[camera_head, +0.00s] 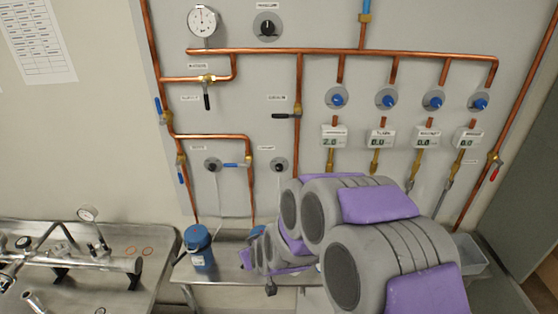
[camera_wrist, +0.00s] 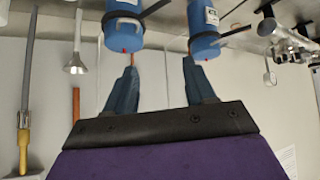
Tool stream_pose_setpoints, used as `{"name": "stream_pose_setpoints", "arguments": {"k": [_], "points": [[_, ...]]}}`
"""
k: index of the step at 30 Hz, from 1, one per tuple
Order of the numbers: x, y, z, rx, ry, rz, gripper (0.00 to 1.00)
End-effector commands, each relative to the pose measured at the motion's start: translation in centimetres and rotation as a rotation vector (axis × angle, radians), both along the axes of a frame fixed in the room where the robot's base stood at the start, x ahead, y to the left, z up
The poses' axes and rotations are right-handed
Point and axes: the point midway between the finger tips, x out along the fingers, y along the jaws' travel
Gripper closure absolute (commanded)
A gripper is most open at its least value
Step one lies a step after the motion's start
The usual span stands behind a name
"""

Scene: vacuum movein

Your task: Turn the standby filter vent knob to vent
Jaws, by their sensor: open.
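Two small black round knobs with grey surrounds sit low on the wall panel, a left one (camera_head: 212,165) and a right one (camera_head: 279,165). Their labels are too small to read, so I cannot tell which is the standby filter vent knob. Two blue canisters, a left one (camera_wrist: 123,25) and a right one (camera_wrist: 203,28), show in the wrist view, which appears upside down. One canister (camera_head: 198,247) stands on the bench in the head view. My gripper (camera_wrist: 161,64) is open and empty, its fingers apart near the canisters. My arm hides part of the bench in the head view.
Copper pipes (camera_head: 340,51) and a black-handled valve (camera_head: 286,115) are on the panel. Several blue knobs (camera_head: 386,98) are at right above digital displays. A metal bench (camera_head: 235,265) runs below. A pipe assembly (camera_head: 75,264) lies at left.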

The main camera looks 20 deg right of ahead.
Motion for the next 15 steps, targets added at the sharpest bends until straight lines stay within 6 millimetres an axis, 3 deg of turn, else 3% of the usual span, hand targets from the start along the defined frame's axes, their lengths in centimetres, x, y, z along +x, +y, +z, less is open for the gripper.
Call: {"name": "stream_pose_setpoints", "arguments": {"k": [7,15], "points": [[5.7,-2.0,2.0,-0.09,-0.253,-0.05,0.45],[8.3,-5.8,4.2,-0.271,-0.515,-0.137,0.45]]}}
